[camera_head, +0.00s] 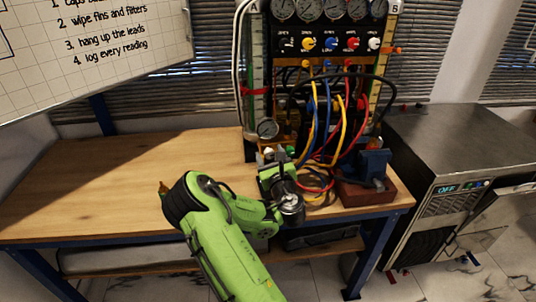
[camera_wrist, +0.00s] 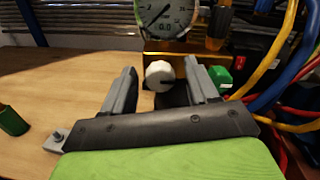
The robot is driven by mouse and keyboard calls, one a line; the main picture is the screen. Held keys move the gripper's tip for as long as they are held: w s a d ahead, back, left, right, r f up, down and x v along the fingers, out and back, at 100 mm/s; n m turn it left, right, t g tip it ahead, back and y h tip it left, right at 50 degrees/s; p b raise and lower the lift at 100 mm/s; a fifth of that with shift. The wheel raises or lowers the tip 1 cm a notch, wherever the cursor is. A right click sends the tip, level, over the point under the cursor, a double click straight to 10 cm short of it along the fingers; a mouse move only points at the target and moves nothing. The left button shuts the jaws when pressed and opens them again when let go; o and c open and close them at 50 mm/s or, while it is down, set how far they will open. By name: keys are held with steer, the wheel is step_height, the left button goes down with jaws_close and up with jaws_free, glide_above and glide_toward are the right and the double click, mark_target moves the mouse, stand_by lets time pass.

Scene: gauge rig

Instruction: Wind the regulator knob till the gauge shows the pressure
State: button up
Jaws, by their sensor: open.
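The regulator knob (camera_wrist: 159,75) is a white round knob with a dark mark, seen in the wrist view low on the front of a brass-coloured block (camera_wrist: 165,56). The gauge also shows in the head view (camera_head: 267,128). My gripper (camera_wrist: 159,78) is open, its two grey fingers to the left and right of the knob. I cannot tell whether they touch it. In the head view my gripper (camera_head: 278,157) is at the rig's foot and covers the knob's area.
A green part (camera_wrist: 220,78) is close to my right finger. Coloured hoses (camera_head: 325,125) hang and coil at the right. A blue vise (camera_head: 374,166) stands on the bench's right end. The wooden bench (camera_head: 110,180) is largely clear at the left.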

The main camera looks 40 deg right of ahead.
steer(key=c, duration=1)
steer(key=shift+c, duration=0.2)
steer(key=shift+m, duration=0.3)
steer(key=m+p, duration=0.1)
steer(key=m, duration=0.3)
steer(key=shift+m, duration=0.3)
steer(key=m+p, duration=0.2)
steer(key=m, duration=0.4)
steer(key=shift+d, duration=0.1)
steer(key=m+p, duration=0.2)
steer(key=m, duration=0.4)
steer(key=shift+f+m, duration=0.1)
steer(key=shift+m, duration=0.3)
steer(key=m+p, duration=0.1)
steer(key=m, duration=0.4)
steer(key=shift+f+m+p, duration=0.15)
steer(key=shift+m+p, duration=0.15)
steer(key=shift+p, duration=0.1)
